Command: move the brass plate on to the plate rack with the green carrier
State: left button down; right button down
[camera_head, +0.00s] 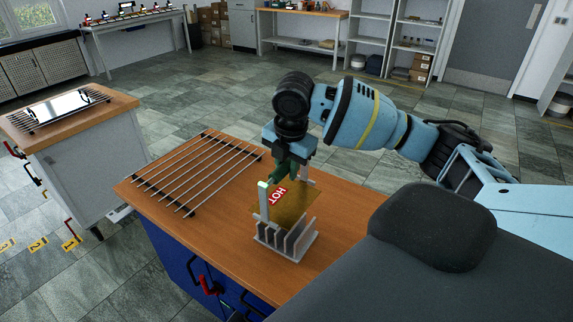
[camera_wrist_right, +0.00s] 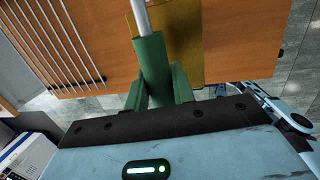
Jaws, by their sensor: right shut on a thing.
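The brass plate (camera_head: 296,204) has a red HOT label and shows above a grey slotted stand (camera_head: 287,243) on the wooden table. It also shows in the wrist view (camera_wrist_right: 185,35). Whether it rests on the stand or hangs from the carrier is unclear. My right gripper (camera_head: 288,160) is shut on the green carrier (camera_head: 283,171), just above the plate. In the wrist view the green handle (camera_wrist_right: 153,62) continues into a pale rod over the plate. A rack of parallel metal bars (camera_head: 195,170) lies on the same table, left of the plate. My left gripper is out of view.
A second table (camera_head: 85,120) at the left bears another barred rack with a shiny plate (camera_head: 58,105). Bare wood (camera_head: 345,205) shows right of the stand. Benches and shelves stand far back, across open tiled floor.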

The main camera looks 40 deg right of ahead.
aim_at(286, 199)
jog(key=shift+w+f+b, duration=0.1)
jog(key=shift+f+b, duration=0.2)
jog(key=shift+f, duration=2.7)
jog(key=shift+f, duration=0.7)
dwell(0.6)
jog(key=shift+f, duration=0.15)
jog(key=shift+r+p, duration=0.35)
jog(key=shift+r, duration=1.55)
